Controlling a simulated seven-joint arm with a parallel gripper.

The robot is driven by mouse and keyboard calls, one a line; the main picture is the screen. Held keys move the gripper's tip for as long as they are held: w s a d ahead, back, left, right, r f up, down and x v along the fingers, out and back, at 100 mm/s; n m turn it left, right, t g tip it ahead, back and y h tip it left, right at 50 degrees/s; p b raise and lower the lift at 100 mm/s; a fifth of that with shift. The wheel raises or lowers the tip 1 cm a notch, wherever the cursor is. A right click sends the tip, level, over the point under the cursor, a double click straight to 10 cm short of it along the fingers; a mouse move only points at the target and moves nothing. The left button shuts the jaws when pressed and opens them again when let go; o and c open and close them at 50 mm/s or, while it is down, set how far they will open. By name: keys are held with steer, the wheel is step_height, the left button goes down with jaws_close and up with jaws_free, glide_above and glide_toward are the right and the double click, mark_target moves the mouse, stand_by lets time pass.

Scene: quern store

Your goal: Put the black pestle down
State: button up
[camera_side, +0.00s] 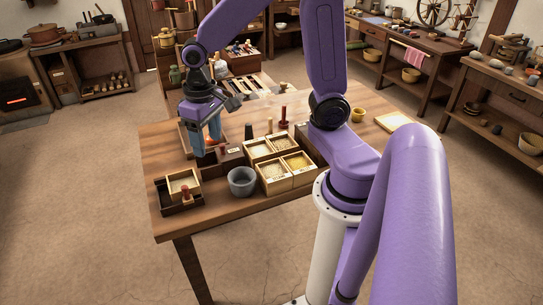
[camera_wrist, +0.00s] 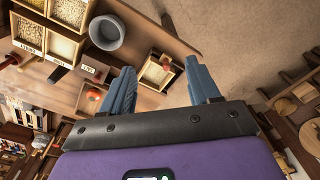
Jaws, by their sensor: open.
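A dark upright piece that looks like the black pestle (camera_side: 248,131) stands on the table behind the grain boxes. A dark bar beside the labels in the wrist view (camera_wrist: 57,74) may be the same piece. My gripper (camera_side: 208,147) points down over the table's left part, to the left of that piece and apart from it. In the wrist view its two blue fingers (camera_wrist: 159,66) are spread wide with nothing held between them. An orange-red item (camera_wrist: 93,95) shows beside one finger; its shape is partly hidden.
A grey bowl (camera_side: 242,181) stands near the front edge, beside wooden boxes of grain (camera_side: 275,171). A dark tray (camera_side: 181,207) with a small box is at the front left. Red-handled pieces (camera_side: 283,118) stand at the back.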

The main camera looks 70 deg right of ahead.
steer(key=s+a+r+n, duration=0.1)
steer(key=s+a+n, duration=0.1)
steer(key=s+n, duration=0.4)
steer(key=s+a+r+n, duration=0.1)
steer(key=s+n, duration=0.6)
steer(key=s, duration=0.4)
steer(key=shift+s+a, duration=0.2)
steer(key=shift+a, duration=0.2)
